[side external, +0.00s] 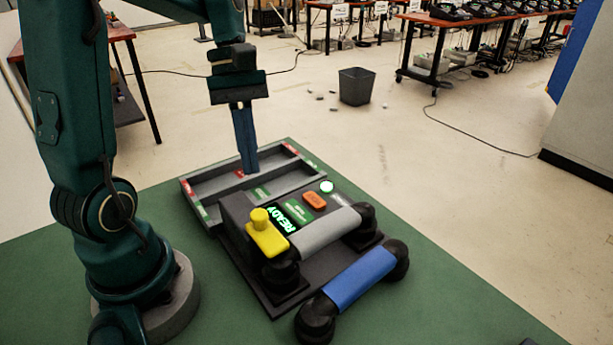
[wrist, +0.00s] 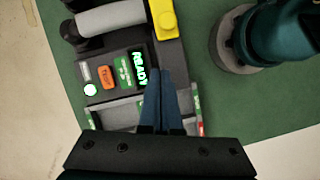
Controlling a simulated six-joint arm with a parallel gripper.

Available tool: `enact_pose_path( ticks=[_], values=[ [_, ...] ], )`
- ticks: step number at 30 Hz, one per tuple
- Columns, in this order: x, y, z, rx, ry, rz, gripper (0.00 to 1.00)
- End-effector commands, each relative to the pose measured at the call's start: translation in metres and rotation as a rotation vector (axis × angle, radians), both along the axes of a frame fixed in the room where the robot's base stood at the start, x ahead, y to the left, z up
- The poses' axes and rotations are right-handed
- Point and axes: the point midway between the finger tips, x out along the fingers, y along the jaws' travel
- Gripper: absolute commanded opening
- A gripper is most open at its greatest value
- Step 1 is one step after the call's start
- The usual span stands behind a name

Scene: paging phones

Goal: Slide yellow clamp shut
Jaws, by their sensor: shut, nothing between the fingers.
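The yellow clamp (side external: 267,233) sits at the near left end of the dark phone base (side external: 262,283), with a round knob standing up from it. In the wrist view the yellow clamp (wrist: 168,20) is at the top, ahead of my fingertips and apart from them. A grey handset (side external: 325,231) lies on the base, its left end close beside the clamp. My gripper (side external: 248,168) is shut and empty, pointing down over the divided tray behind the base. In the wrist view my gripper (wrist: 160,75) shows its fingers together beside the lit READY display (wrist: 139,68).
A blue handset (side external: 360,279) lies on the green table (side external: 440,310) in front of the base. The grey tray (side external: 190,187) has red and green labels. The base carries an orange button (side external: 314,201) and a lit round button (side external: 326,186). A dark bin (side external: 355,87) stands on the floor.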

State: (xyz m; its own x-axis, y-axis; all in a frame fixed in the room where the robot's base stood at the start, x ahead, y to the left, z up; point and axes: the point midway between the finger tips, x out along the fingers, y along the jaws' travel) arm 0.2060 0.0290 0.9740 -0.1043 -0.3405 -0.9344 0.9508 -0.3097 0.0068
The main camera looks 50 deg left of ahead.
Motion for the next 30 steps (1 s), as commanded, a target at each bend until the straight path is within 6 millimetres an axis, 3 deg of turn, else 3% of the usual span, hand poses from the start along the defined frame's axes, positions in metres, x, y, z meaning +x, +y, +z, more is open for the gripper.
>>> enact_pose_path(
  ticks=[9, 18, 22, 26, 30],
  values=[
    [0.006, 0.017, 0.042, 0.003, -0.003, 0.001, 0.0],
    [0.007, 0.021, 0.059, 0.003, -0.002, -0.005, 0.0],
    [0.006, 0.006, 0.071, 0.031, -0.044, -0.067, 0.0],
    [-0.01, -0.024, 0.079, 0.084, -0.107, -0.187, 0.0],
    [-0.03, -0.051, 0.074, 0.169, -0.235, -0.384, 0.0]
  ],
)
